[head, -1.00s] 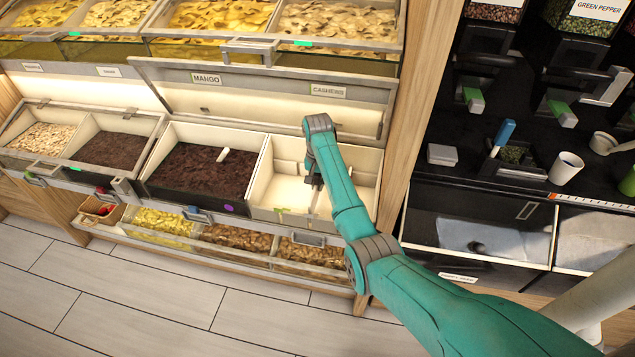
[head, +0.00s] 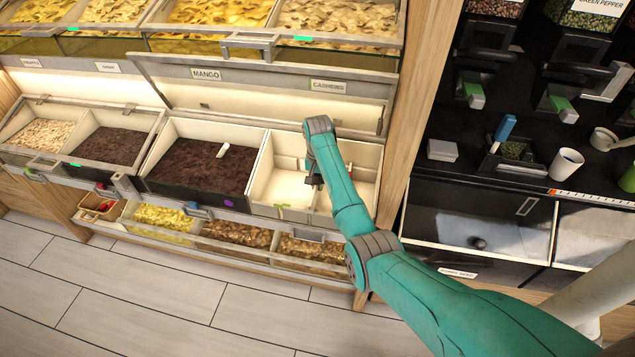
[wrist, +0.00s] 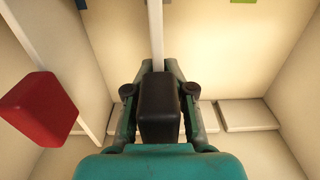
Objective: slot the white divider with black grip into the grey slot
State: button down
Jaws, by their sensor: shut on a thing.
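My gripper (wrist: 158,105) is shut on the black grip (wrist: 159,108) of the white divider (wrist: 156,35). The divider's thin white edge runs from the grip to the top of the wrist view. In the head view, my gripper (head: 314,181) is inside the pale, empty bin (head: 275,185) under the cashews label. Whether the divider is seated or held above the bin floor is unclear. I cannot make out the grey slot.
A red grip (wrist: 40,108) on another white divider (wrist: 88,130) stands to the left in the wrist view. Pale blocks (wrist: 247,115) line one bin wall. A bin of dark food (head: 190,165) with a white scoop handle adjoins the empty bin; its raised lid (head: 265,95) is behind.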

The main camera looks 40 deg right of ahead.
jog(key=shift+f, duration=0.25)
jog(key=c, duration=0.9)
grip_release()
notch_tip(320, 180, up, 12)
jog(key=shift+f, duration=0.1)
jog(key=shift+s, duration=0.1)
